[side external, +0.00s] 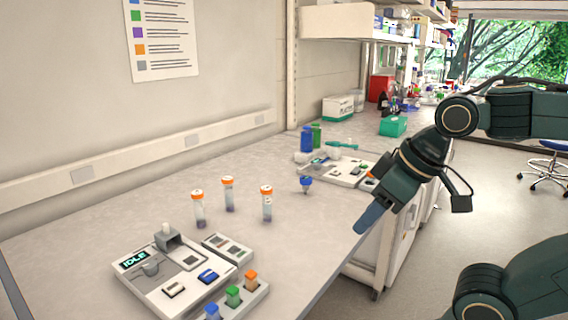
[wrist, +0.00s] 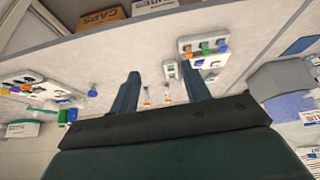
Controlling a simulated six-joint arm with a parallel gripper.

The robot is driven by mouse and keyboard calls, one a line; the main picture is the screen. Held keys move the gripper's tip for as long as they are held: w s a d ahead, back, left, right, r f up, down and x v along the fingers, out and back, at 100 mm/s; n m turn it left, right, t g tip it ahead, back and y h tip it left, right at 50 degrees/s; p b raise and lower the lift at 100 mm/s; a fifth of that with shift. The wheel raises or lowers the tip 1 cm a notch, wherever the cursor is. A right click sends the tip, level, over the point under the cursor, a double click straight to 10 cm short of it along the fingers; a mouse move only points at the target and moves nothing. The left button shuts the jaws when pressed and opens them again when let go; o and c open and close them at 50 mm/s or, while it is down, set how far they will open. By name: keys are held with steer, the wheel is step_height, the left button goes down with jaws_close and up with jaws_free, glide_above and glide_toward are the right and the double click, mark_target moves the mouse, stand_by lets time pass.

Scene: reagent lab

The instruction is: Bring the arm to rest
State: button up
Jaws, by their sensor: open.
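My arm reaches in from the right in the side view, and my gripper (side external: 368,218) points down and left, above the bench's front edge. In the wrist view my gripper (wrist: 160,85) shows two dark blue fingers spread well apart with nothing held between them. It is open and empty. Beyond the fingertips, orange-capped tubes (wrist: 166,95) show between the fingers, some way off. In the side view three orange-capped tubes (side external: 228,194) stand upright on the bench, well left of my gripper.
A device reading IDLE (side external: 160,270) stands at the front left, with a rack of coloured blocks (side external: 235,298) beside it. A second device (side external: 340,168), a blue-tipped item (side external: 306,184) and blue and green bottles (side external: 306,140) are farther back. The middle of the bench (side external: 310,220) is clear.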

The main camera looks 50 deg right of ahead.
steer(key=shift+s+d+f, duration=0.1)
steer(key=shift+s+f, duration=0.15)
steer(key=shift+s, duration=0.2)
steer(key=shift+s+d+f, duration=0.1)
steer(key=shift+s+f, duration=0.1)
steer(key=shift+s, duration=0.25)
stand_by(0.3)
steer(key=shift+o, duration=1.1)
steer(key=shift+w, duration=0.1)
